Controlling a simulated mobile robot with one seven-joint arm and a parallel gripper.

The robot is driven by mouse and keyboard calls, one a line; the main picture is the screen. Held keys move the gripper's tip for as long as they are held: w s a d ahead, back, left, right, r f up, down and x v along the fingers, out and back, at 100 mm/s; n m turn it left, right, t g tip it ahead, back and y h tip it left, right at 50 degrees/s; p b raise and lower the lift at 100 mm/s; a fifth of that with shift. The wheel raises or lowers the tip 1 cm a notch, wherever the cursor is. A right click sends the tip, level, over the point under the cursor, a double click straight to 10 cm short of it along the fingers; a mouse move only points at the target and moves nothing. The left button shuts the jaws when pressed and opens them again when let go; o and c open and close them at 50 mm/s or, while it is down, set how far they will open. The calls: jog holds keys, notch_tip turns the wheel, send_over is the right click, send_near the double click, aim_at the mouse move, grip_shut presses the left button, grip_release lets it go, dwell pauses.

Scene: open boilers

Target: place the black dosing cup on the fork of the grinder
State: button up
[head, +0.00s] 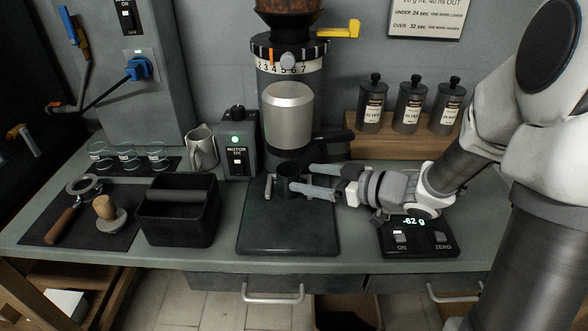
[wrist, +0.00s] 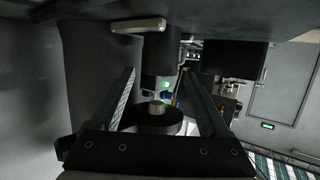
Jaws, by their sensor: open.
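The black dosing cup (head: 289,180) is upright, low in front of the grinder (head: 289,115), above the back part of its dark base plate (head: 288,235). I cannot tell whether it rests on the fork; a short pale bar (head: 268,186) shows just left of the cup. My gripper (head: 312,181) reaches in from the right, level with the cup. Its fingers are apart, one on the far side and one on the near side, with their tips close to the cup. In the wrist view the open fingers (wrist: 158,88) frame dark round shapes; contact is unclear.
A scale (head: 418,238) reading -62 g lies below my wrist. Left of the grinder are the motor switch box (head: 239,150), a metal pitcher (head: 201,148) and a black knock box (head: 178,212). Several canisters (head: 411,105) stand on a wooden shelf behind. The base plate's front is clear.

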jog(key=p+v, duration=0.1)
jog(key=v, duration=0.4)
jog(key=shift+s+d+r, duration=0.1)
jog(key=shift+s+d, duration=0.1)
jog(key=shift+d, duration=0.1)
jog(key=w+d+r+m+t+h, duration=0.3)
jog(key=w+d+r+h, duration=0.15)
jog(key=d+h, duration=0.3)
jog(key=s+d+r+m+g+h+p, duration=0.1)
jog(key=s+d+r+m+h, duration=0.25)
jog(key=d+m+h, duration=0.2)
jog(key=s+a+m+g+y, duration=0.1)
jog(key=s+a+g, duration=0.25)
jog(key=s, duration=0.65)
jog(key=s+a+m+g, duration=0.15)
jog(key=s+a, duration=0.35)
jog(key=s, duration=0.5)
notch_tip(320, 180, up, 18)
jog(key=p, duration=1.6)
jog(key=shift+w+d+p, duration=0.2)
jog(key=shift+w+p, duration=0.1)
jog(key=shift+w, duration=0.05)
